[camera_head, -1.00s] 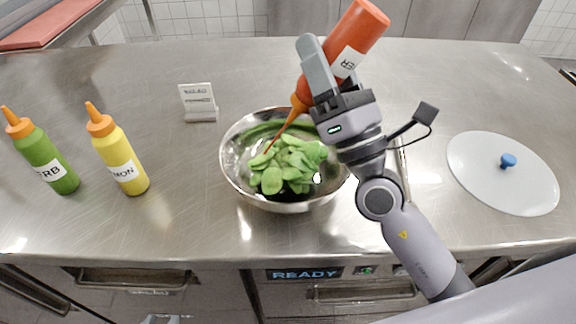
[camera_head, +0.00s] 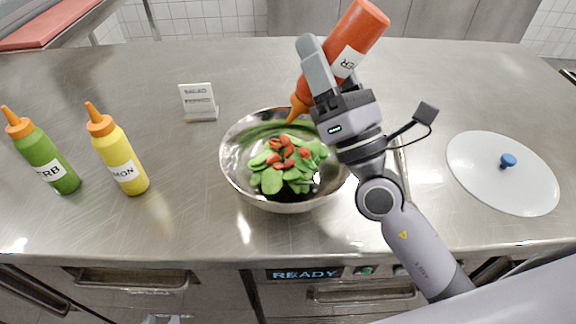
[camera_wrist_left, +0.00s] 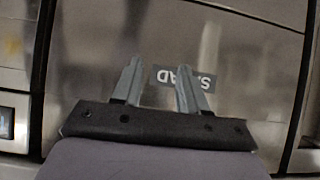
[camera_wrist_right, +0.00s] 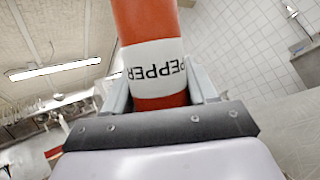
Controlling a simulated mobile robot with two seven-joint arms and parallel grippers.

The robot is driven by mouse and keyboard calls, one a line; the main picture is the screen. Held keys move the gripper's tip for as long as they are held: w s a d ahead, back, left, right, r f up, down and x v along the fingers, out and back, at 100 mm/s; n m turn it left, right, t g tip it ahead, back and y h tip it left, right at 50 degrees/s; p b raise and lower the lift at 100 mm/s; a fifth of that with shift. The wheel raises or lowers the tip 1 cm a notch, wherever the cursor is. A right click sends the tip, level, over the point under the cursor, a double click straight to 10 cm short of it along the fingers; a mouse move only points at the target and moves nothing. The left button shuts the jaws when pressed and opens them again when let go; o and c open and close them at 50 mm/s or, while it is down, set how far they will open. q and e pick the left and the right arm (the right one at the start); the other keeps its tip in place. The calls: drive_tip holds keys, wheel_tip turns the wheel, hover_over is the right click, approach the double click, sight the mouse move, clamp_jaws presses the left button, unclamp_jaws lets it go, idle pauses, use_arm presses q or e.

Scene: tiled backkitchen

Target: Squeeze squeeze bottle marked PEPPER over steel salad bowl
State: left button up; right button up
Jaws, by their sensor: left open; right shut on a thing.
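The red squeeze bottle marked PEPPER (camera_head: 356,36) is held tipped, its orange nozzle pointing down and left over the bowl. Its label reads PEPPER in the right wrist view (camera_wrist_right: 155,70). My right gripper (camera_head: 328,70) is shut on it. The steel salad bowl (camera_head: 236,180) stands on the counter with green leaves (camera_head: 290,180) inside and red sauce (camera_head: 286,152) on top of them. My left gripper (camera_wrist_left: 157,85) is open and empty in front of a steel cabinet face; in the head view only a bit of it shows at the bottom edge.
A green bottle (camera_head: 44,158) and a yellow bottle (camera_head: 119,158) stand at the left. A small sign (camera_head: 198,102) stands behind the bowl. A round lid with a blue knob (camera_head: 500,180) lies at the right. A READY display (camera_head: 305,274) is on the counter front.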

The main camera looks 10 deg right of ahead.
sight(340, 30)
drive_tip(key=shift+r+p, duration=2.55)
drive_tip(key=shift+r, duration=1.5)
